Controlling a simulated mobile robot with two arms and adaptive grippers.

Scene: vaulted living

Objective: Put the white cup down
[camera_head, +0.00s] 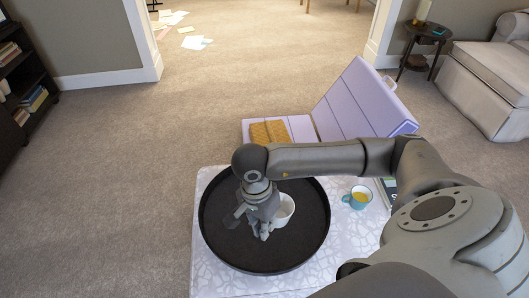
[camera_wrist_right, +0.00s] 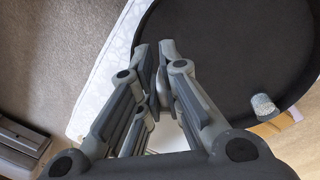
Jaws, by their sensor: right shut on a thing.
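My right gripper (camera_head: 262,224) reaches down over the round black tray (camera_head: 310,240) in the head view. It is shut on the white cup (camera_head: 286,209), which shows beside the fingers, its far side partly hidden by them. The cup looks about upright. I cannot tell whether its base touches the tray. In the right wrist view the gripper fingers (camera_wrist_right: 160,62) are close together, with a thin pale edge, probably the cup's, between them. The tray also fills the upper right of that view (camera_wrist_right: 235,45). My left gripper is in neither view.
The tray lies on a white patterned table (camera_head: 212,278); its left and front areas are bare. A teal mug (camera_head: 358,197) with yellow inside stands right of the tray. Behind the table is an open lilac case (camera_head: 358,100) holding a mustard cloth (camera_head: 270,132).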

